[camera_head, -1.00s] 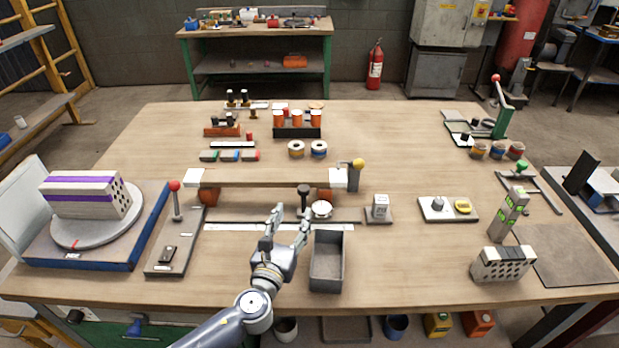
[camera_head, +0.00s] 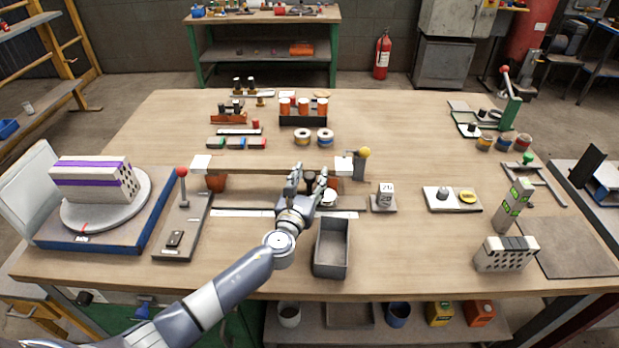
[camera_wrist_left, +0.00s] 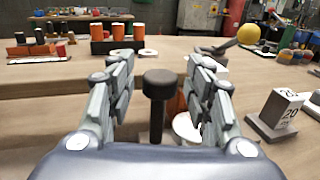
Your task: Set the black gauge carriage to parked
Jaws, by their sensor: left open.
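The black gauge carriage shows as a dark round knob on a stem. In the left wrist view the black knob (camera_wrist_left: 160,84) stands upright between my fingers, with a visible gap on each side. In the head view the knob (camera_head: 311,177) is partly hidden by my left gripper (camera_head: 309,174). It stands behind a long pale scale strip (camera_head: 240,213), right of the strip's middle. My left gripper (camera_wrist_left: 160,62) is open around the knob and not visibly touching it. The carriage's base is hidden by the hand. My right gripper is not in view.
A wooden beam (camera_head: 260,170) with white end blocks lies just behind. A round white piece (camera_wrist_left: 186,128) is close by the right finger. A grey open bin (camera_head: 331,247) stands in front, and a numbered block (camera_head: 384,197) to the right. A red-knobbed lever (camera_head: 182,172) stands left.

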